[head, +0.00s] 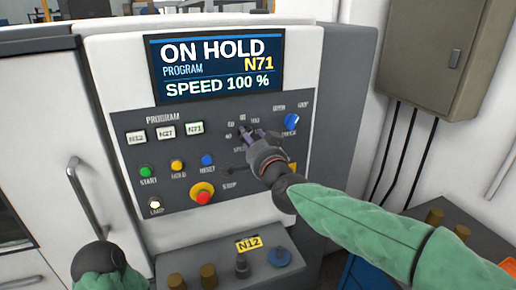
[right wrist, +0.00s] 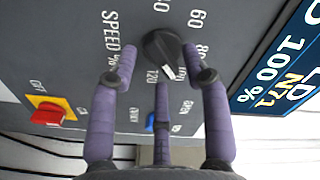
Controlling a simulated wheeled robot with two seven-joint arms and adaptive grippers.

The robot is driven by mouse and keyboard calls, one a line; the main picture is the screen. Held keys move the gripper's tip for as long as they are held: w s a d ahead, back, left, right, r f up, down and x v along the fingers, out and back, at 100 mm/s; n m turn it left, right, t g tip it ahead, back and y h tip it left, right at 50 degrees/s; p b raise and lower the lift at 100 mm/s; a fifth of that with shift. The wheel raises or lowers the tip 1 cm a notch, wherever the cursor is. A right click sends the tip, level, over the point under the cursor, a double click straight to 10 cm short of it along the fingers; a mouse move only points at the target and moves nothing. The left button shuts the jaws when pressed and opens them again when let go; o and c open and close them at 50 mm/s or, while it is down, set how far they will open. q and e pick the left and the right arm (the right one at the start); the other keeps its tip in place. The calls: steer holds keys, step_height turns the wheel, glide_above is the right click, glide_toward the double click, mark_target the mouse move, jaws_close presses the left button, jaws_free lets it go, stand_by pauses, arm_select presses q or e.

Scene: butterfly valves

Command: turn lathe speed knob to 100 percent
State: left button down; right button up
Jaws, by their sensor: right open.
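The speed knob (right wrist: 160,46) is a black dial with a white pointer in the right wrist view. The display (head: 218,66) in the head view reads ON HOLD, PROGRAM N71, SPEED 100 %. My right gripper (right wrist: 160,82) is open, its three purple fingers spread in front of the knob, which is not gripped. In the head view the right gripper (head: 246,136) covers most of the knob. My left wrist shows at the lower left, without its fingers.
A red and yellow stop button (head: 202,193) and the start, hold and reset buttons lie left of my right gripper. A blue knob (head: 291,121) is to its right. A lower ledge (head: 210,265) with pegs juts out below. A grey cabinet (head: 440,55) hangs at right.

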steer(key=v, duration=1.1)
steer(key=shift+s, duration=0.3)
